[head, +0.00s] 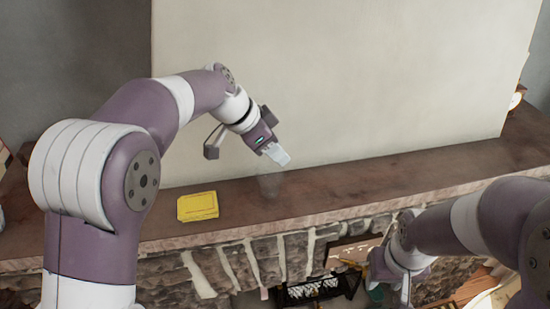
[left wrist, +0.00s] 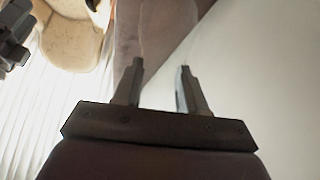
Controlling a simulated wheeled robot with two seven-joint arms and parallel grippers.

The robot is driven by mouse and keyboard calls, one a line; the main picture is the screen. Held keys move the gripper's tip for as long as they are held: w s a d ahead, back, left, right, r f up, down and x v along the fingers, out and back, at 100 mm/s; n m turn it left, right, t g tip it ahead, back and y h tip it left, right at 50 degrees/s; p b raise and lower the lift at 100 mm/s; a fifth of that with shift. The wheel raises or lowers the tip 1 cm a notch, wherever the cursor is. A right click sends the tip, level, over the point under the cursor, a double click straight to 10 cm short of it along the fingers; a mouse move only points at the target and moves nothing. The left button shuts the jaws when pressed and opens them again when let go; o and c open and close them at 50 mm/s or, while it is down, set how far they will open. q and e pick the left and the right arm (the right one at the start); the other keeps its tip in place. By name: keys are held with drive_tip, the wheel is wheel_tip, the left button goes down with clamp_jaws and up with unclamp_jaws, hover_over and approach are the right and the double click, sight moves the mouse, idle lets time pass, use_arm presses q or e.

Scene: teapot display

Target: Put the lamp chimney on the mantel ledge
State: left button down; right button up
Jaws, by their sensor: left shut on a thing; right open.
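The lamp chimney (head: 270,185) is clear, faint glass, hard to make out in front of the mantel ledge (head: 345,183). The ledge is a long brown shelf above a stone front. My left gripper (head: 281,157) is shut on the upper part of the chimney, which hangs below the fingertips. I cannot tell whether its base touches the ledge. In the left wrist view, the left fingers (left wrist: 159,68) stand apart with the see-through glass barely visible beyond them. My right gripper (head: 399,287) is open, low in front of the stone front, partly hidden by its own arm.
A yellow box-like thing (head: 197,206) lies on the ledge left of the chimney. A large pale panel (head: 330,80) rises behind the ledge. The ledge right of the chimney is clear for a long stretch. A dark metal rack (head: 312,290) stands below.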

use_arm(q)
drive_tip(key=shift+f, duration=0.5)
drive_tip(key=shift+w+f, duration=0.25)
drive_tip(key=shift+f, duration=0.2)
drive_tip(key=c, duration=0.6)
unclamp_jaws()
drive_tip(key=shift+s, duration=0.15)
drive_tip(key=shift+c, duration=0.2)
